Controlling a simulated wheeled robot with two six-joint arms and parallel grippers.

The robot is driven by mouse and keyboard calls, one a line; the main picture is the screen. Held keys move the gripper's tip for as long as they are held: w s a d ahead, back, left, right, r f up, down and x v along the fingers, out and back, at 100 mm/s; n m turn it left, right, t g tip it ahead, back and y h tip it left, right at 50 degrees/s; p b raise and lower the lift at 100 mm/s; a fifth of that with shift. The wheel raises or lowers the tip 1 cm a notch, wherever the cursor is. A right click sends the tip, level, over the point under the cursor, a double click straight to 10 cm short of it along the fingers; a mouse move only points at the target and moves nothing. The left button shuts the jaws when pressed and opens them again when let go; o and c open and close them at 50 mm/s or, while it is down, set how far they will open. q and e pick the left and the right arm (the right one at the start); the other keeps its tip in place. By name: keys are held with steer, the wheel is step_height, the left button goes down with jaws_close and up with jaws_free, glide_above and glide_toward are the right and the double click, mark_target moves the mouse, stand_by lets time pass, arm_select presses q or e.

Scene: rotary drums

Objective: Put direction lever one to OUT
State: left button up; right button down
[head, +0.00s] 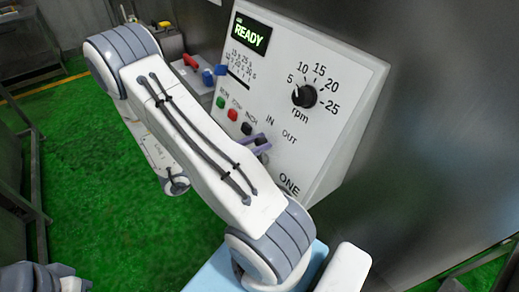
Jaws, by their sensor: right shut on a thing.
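The control panel (333,75) is white and sloped, with the labels IN, OUT and ONE around direction lever one. My right gripper (257,143) shows only as small lavender fingers beside my arm, just below the IN label and left of OUT. It is shut on the direction lever, which is mostly hidden by the fingers and my arm link. I cannot tell which way the lever is tilted.
The panel has a green READY display (251,32), a black rpm knob (304,96), and a green button (220,102), a red button (233,115) and a dark button (246,129). A red handle (191,61) is at its left. Green floor lies open at left, beside metal frames.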

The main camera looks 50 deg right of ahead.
steer(key=shift+s+a, duration=0.25)
steer(key=shift+s, duration=0.5)
steer(key=shift+s+a, duration=0.2)
steer(key=shift+s, duration=0.55)
steer(key=c, duration=0.6)
jaws_free()
steer(key=shift+w+a, duration=0.1)
steer(key=shift+a, duration=0.05)
steer(key=shift+b+v, duration=1.8)
steer(key=shift+v, duration=3.3)
